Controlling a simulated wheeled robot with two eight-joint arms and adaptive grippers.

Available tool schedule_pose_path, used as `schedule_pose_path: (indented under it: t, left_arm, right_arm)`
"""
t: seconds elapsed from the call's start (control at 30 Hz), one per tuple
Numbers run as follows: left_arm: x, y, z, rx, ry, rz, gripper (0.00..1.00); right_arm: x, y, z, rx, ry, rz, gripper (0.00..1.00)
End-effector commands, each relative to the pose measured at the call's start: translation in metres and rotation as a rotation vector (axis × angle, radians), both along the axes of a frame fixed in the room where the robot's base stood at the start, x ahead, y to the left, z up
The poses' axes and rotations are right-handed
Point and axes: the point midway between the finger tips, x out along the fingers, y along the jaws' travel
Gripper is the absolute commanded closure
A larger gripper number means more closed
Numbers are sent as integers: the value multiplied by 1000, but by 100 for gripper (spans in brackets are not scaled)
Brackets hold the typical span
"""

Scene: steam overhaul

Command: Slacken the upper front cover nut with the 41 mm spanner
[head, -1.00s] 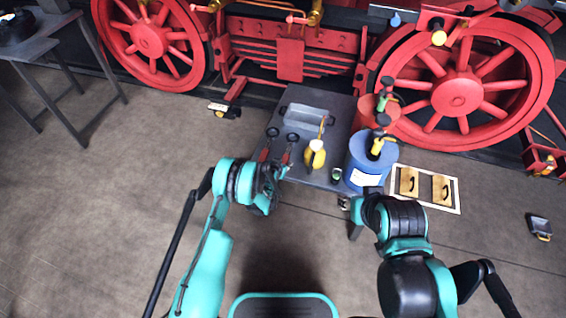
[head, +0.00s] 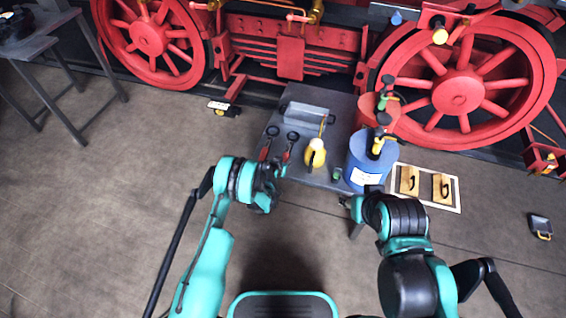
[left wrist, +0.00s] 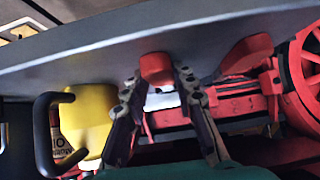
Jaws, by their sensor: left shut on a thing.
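Two spanners with red handles and dark ring ends lie side by side on the grey bench top, a left one (head: 265,153) and a right one (head: 287,154). I cannot read their sizes. My left gripper (head: 277,172) is at the bench's near edge, at the right spanner's handle. In the left wrist view its fingers (left wrist: 163,82) are shut on that red handle (left wrist: 156,66); the other red handle (left wrist: 245,52) is beside it. My right gripper (head: 346,203) is low in front of the blue drum; its fingers are too small to judge. I cannot make out the cover nut.
The bench top (head: 325,105) also carries a grey tray (head: 304,115), a yellow can (head: 316,153) and a small green cup (head: 337,174). A blue drum (head: 368,150) stands at its right. Red locomotive wheels (head: 460,92) are behind.

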Motion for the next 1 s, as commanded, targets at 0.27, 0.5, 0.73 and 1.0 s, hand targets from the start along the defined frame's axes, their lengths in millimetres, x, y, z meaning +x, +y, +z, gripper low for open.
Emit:
schedule_pose_path:
  t: [0.27, 0.5, 0.73, 1.0]
  left_arm:
    - [1, 0, 11, 0, -1, 0, 100]
    - [0, 0, 35, 0, -1, 0, 100]
    - [0, 0, 57, 0, -1, 0, 100]
    - [0, 0, 61, 0, -1, 0, 100]
  right_arm:
    - [0, 0, 5, 0, 0, 0, 60]
    - [0, 0, 16, 0, 0, 0, 60]
    - [0, 0, 25, 0, 0, 0, 60]
    - [0, 0, 25, 0, 0, 0, 60]
